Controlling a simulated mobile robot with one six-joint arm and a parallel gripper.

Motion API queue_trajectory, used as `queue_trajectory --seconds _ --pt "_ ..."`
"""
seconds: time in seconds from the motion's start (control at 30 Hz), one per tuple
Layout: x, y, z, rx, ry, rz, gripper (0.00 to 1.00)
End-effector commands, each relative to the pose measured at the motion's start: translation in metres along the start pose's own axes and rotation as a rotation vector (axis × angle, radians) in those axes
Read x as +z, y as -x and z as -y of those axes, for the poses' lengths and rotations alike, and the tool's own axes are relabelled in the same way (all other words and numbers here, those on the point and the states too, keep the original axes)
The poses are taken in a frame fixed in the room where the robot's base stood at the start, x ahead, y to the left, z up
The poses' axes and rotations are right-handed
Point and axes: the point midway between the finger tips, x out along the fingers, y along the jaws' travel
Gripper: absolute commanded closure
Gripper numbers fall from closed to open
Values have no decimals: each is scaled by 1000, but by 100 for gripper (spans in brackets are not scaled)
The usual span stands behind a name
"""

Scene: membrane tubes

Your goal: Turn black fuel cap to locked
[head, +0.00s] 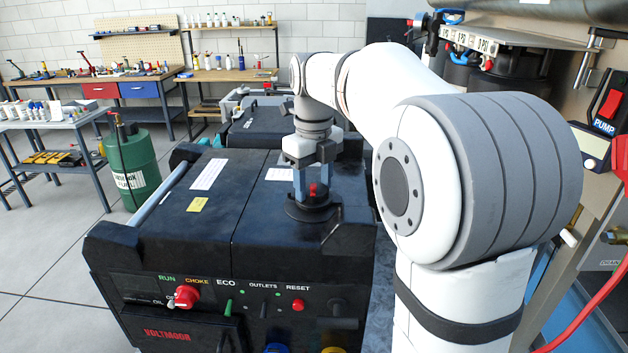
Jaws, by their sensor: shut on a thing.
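The black fuel cap (310,207) sits on top of the black generator (240,226), toward its right side. The cap is round and has a small red part (313,190) at its middle. My gripper (313,192) points straight down over the cap, with its fingers on either side of the raised middle. The gripper is shut on the cap. Any lock marking on the cap is too small to read, and the fingers hide part of it.
My arm fills the right side. A red-white choke knob (185,297) is on the generator's front panel. A pump panel (600,115) is at far right. The left floor is mostly clear.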

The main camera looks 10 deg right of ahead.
Motion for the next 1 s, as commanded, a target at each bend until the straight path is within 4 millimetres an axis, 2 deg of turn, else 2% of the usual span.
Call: queue_trajectory --seconds 0.57,0.6,0.83,1.0 --pt "0 0 0 -1 -31 1 72" --pt "0 0 0 -1 -31 1 46" --pt "0 0 0 0 -31 1 27" --pt "0 0 0 0 -30 0 27"
